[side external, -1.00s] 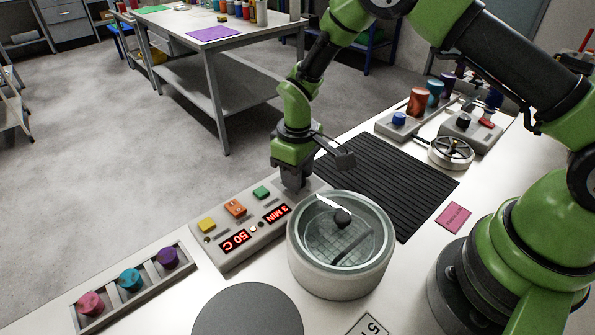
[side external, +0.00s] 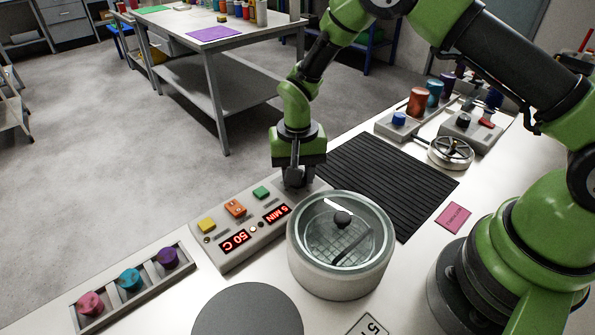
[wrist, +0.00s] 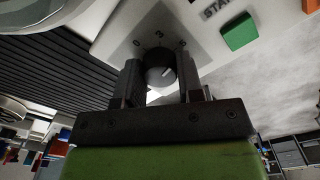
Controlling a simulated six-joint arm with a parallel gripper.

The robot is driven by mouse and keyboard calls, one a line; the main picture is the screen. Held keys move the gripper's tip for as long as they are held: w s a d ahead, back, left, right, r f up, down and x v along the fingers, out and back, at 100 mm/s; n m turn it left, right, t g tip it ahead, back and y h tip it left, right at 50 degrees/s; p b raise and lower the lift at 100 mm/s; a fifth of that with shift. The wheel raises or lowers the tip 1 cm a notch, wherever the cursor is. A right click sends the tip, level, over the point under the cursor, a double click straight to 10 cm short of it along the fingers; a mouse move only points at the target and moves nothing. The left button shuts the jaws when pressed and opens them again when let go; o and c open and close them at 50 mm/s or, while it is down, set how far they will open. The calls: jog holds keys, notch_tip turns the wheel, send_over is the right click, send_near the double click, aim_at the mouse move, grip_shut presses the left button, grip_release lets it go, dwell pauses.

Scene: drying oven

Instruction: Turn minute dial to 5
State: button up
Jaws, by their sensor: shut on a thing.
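The minute dial (wrist: 160,72) is a dark round knob with a pale pointer line, on the grey control panel (side external: 232,262). My gripper (side external: 295,178) points straight down at the panel's far right end and hides the dial in the side view. In the wrist view my gripper (wrist: 165,85) is shut on the dial, one finger on each side. The red minute display (side external: 276,213) reads 5 MIN. The other display (side external: 234,241) reads 50 C.
Yellow (side external: 207,225), orange (side external: 235,208) and green (side external: 261,192) buttons sit on the panel. The round drying chamber (side external: 340,270) with a glass lid stands close beside it. A black ribbed mat (side external: 385,180) lies behind. A rack (side external: 128,285) holds coloured knobs at front left.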

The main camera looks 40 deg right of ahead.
jog(key=shift+m, duration=0.9)
jog(key=o, duration=0.9)
jog(key=shift+r, duration=0.1)
notch_tip(320, 180, up, 10)
jog(key=shift+f, duration=0.1)
